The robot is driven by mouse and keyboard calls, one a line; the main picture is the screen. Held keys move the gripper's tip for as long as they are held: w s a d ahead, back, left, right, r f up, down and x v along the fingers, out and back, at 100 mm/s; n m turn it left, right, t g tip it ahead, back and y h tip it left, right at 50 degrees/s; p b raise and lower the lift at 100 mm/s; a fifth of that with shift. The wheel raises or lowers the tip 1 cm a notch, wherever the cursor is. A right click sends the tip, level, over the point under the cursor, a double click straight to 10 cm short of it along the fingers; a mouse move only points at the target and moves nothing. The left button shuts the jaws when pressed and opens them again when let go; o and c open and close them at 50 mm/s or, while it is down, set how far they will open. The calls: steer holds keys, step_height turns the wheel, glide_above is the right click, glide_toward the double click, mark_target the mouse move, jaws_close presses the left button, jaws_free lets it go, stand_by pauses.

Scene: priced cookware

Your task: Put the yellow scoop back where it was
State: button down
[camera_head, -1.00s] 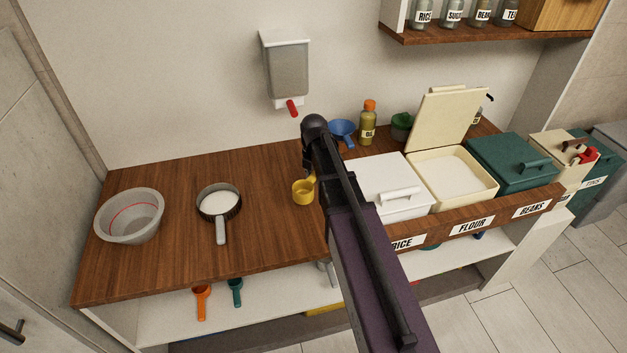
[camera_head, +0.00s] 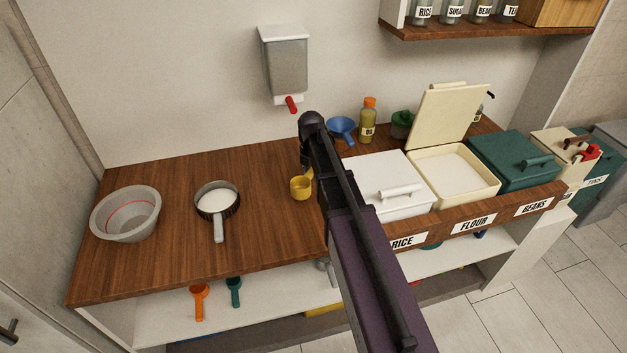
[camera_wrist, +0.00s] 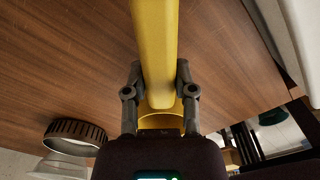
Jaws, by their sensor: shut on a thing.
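The yellow scoop (camera_head: 300,188) is over the wooden counter, left of the white rice bin. My gripper is shut on its handle. In the wrist view my gripper (camera_wrist: 160,92) has one finger on each side of the long yellow handle (camera_wrist: 156,45), with part of the scoop's cup showing between the fingers. In the head view my arm hides most of the gripper and handle. I cannot tell whether the cup touches the counter. An orange scoop (camera_head: 199,303) and a teal scoop (camera_head: 234,291) hang below the counter's front edge.
A pan of white contents (camera_head: 217,203) and a grey bowl (camera_head: 126,214) stand to the left. The rice bin (camera_head: 386,185), open flour bin (camera_head: 455,174) and green beans bin (camera_head: 513,160) stand right. A wall dispenser (camera_head: 287,65) hangs behind. Counter between pan and scoop is clear.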

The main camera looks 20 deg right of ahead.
mark_target(311, 171)
steer(key=shift+f+b, duration=0.5)
steer(key=shift+f, duration=0.4)
steer(key=shift+f, duration=0.15)
steer(key=shift+c, duration=2.2)
jaws_free()
steer(key=shift+r, duration=0.2)
step_height(311, 171, up, 12)
steer(key=p, duration=1.2)
steer(key=shift+s, duration=0.1)
